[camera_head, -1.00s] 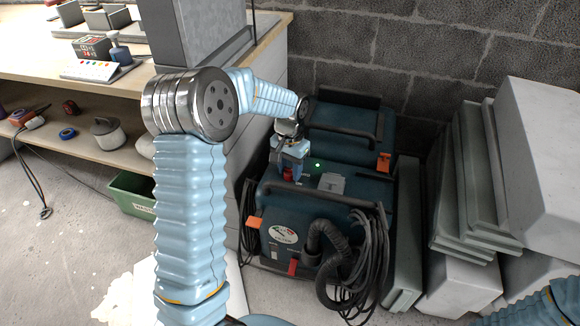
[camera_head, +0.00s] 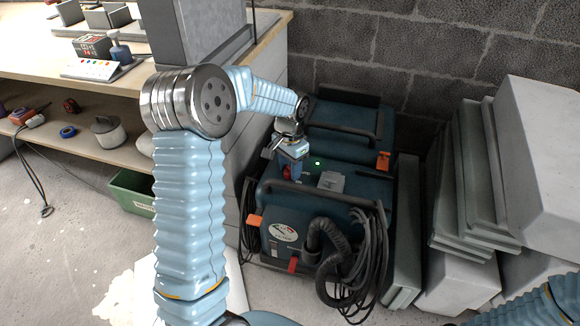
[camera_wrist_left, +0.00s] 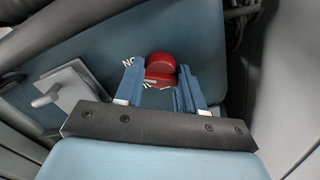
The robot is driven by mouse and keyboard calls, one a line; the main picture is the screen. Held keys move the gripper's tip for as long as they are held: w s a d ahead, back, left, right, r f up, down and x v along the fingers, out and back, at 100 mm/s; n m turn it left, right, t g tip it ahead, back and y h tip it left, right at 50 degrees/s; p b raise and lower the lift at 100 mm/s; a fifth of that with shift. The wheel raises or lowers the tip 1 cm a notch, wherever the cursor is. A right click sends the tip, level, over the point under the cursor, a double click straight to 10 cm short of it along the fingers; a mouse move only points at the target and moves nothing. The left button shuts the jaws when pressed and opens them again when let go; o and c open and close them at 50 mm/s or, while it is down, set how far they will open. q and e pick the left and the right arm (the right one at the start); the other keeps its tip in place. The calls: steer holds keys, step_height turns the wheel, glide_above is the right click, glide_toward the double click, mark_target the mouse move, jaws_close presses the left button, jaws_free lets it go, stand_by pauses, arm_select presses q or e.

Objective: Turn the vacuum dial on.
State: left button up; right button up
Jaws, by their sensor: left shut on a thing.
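The vacuum (camera_head: 330,215) is a dark blue box with a black handle and hose, on the floor beside the bench. Its red dial (camera_wrist_left: 160,66) sits on the blue top panel in the left wrist view, with partly covered white lettering beside it. My left gripper (camera_wrist_left: 161,84) is shut on the dial, one blue finger on each side. In the head view the left gripper (camera_head: 291,168) reaches down to the top, with a bit of red showing at its fingers. A small green light (camera_head: 318,163) glows beside it. My right gripper is out of view.
A grey latch (camera_head: 331,182) is on the vacuum's top. Black cable (camera_head: 373,255) hangs at its front. Grey slabs (camera_head: 470,180) lean close on the right, a block wall stands behind, and the workbench (camera_head: 100,80) is on the left.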

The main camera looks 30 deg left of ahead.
arm_select(q)
steer(key=o, duration=1)
steer(key=shift+o, duration=0.2)
step_height(320, 180, up, 14)
steer(key=p, duration=0.1)
steer(key=shift+f, duration=0.15)
